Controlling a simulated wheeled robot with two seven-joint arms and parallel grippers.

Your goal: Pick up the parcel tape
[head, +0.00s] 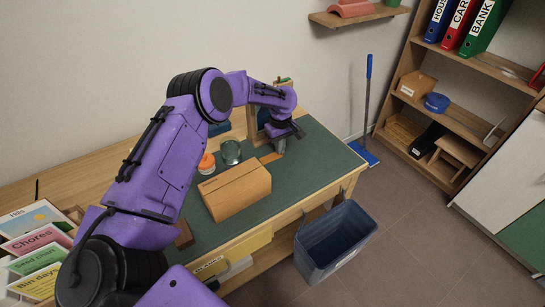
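I cannot pick out the parcel tape with certainty in the head view. My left gripper (279,146) points down over the far right part of the green desk mat (322,158), beyond the cardboard box. Its dark palm and wrist hide the fingers' gap and whatever lies right beneath, so I cannot tell whether it is open or holds something. A flat brown strip (270,158) lies on the mat just left of the fingertips. My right gripper is not in view.
A closed cardboard box (236,190) sits mid-desk. Behind it are a glass jar (231,152) and an orange-lidded pot (206,163). A dark bin (335,240) hangs at the desk's front. A shelf unit (463,110) stands right. The mat's right end looks clear.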

